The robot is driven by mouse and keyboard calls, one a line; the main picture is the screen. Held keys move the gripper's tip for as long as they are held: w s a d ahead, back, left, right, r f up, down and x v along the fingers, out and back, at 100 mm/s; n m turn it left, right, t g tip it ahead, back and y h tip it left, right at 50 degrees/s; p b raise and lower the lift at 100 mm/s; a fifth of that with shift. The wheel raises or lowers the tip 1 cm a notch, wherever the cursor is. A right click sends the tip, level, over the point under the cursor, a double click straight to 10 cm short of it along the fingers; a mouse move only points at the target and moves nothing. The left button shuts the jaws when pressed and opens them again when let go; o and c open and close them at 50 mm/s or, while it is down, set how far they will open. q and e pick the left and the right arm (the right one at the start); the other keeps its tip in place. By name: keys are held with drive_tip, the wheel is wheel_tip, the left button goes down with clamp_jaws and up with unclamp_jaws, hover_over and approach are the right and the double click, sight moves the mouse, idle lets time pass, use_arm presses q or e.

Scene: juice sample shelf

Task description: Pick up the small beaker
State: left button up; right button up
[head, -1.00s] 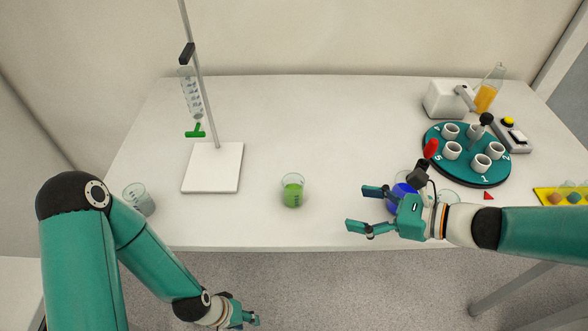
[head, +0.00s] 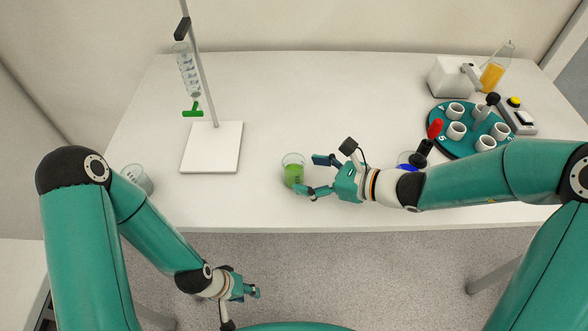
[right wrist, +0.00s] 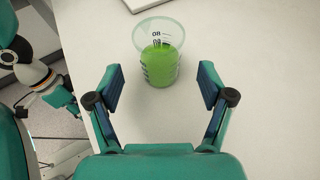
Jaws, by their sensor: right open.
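A small clear beaker with green liquid (head: 293,173) stands upright on the table near its front edge, left of my right gripper. My right gripper (head: 309,176) is open and low over the table, its fingers pointing at the beaker. In the right wrist view the beaker (right wrist: 159,62) is ahead of and centred between the open fingertips (right wrist: 161,84), with nothing held. My left gripper (head: 248,290) hangs low in front of the table, away from the beaker; its finger opening is too small to judge.
A stand with a white base (head: 211,150) is left of the beaker. Another clear beaker (head: 137,178) is at the far left. A blue-filled vessel (head: 405,160) is partly hidden behind my right arm. A teal round rack (head: 452,148) stands further right. The table behind the green beaker is clear.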

sight(294, 172)
drive_tip(key=p+x, duration=0.1)
drive_tip(key=x, duration=0.2)
drive_tip(key=shift+a+f, duration=0.1)
drive_tip(key=shift+a, duration=0.15)
drive_tip(key=shift+w+a+f, duration=0.3)
drive_tip(key=shift+w+a, duration=0.05)
drive_tip(key=shift+a, duration=0.1)
drive_tip(key=c, duration=1.3)
drive_tip(key=shift+r, duration=0.15)
wheel_tip(294, 172, up, 20)
drive_tip(key=p, duration=0.3)
